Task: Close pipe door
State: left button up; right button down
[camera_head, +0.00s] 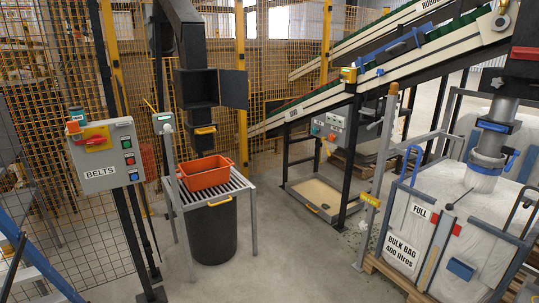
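A dark vertical pipe (187,50) comes down at the upper middle. It has a square box section with a dark opening (198,88). The pipe door (234,88), a flat dark panel, stands swung out to the right of this opening, so the opening is uncovered. A yellow handle or slide (205,130) is on the pipe below the box. Neither of my grippers shows in the head view.
An orange crate (207,174) sits on a slatted stand (240,183) below the pipe, with a black bin (212,235) beneath. A BELTS control box (107,153) stands left. A conveyor (330,92) and full bulk bag (470,220) are right. Open floor (280,260) lies in front.

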aim_at(235, 85)
jog(key=i, duration=2.65)
jog(key=i+u, duration=0.2)
jog(key=i, duration=0.35)
jog(key=i+l+u, duration=0.2)
jog(key=i, duration=0.35)
jog(key=u, duration=0.1)
